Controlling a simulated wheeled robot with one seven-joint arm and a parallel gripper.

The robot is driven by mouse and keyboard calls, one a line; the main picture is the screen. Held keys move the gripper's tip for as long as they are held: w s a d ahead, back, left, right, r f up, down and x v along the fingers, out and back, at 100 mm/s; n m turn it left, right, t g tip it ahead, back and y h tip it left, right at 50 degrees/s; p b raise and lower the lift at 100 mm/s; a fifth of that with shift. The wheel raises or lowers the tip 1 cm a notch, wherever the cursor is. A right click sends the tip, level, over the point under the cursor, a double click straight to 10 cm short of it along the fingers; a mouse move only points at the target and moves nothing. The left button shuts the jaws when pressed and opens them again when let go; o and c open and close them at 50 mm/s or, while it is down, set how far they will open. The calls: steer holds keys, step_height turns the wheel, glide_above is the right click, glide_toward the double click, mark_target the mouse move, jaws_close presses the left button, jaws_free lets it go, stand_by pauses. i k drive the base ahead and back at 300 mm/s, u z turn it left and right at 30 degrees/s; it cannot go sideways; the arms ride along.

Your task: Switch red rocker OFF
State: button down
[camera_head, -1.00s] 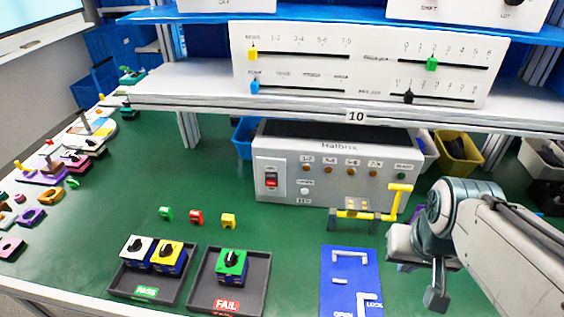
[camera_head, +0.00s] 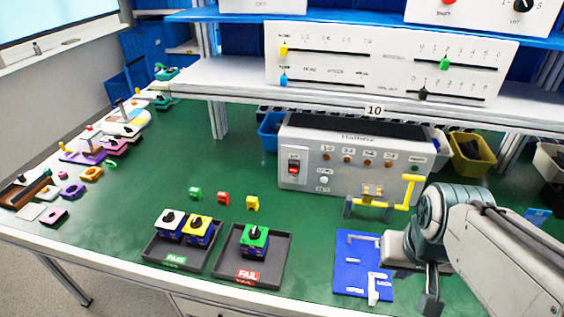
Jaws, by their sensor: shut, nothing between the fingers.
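The red rocker (camera_head: 294,167) sits in a dark frame on the left of the front face of a grey Halbrix box (camera_head: 345,177). The box stands at the back of the green table. The rocker is too small to tell which way it is pressed. My gripper (camera_head: 431,303) is at the lower right, pointing down, in front of the box and well to the right of the rocker. It is shut and empty, touching nothing that I can see.
A blue panel (camera_head: 352,285) lies left of my gripper. A PASS tray (camera_head: 150,254), a FAIL tray (camera_head: 228,275) and small coloured blocks lie further left. A shelf (camera_head: 330,93) overhangs behind.

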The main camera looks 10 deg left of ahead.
mark_target(294, 167)
steer(key=u, duration=0.45)
steer(key=k, duration=1.1)
steer(key=u, duration=0.6)
steer(key=i, duration=0.3)
steer(key=u, duration=0.85)
steer(key=i, duration=1.45)
steer(key=z, duration=1.1)
steer(key=i, duration=0.35)
steer(key=z, duration=0.4)
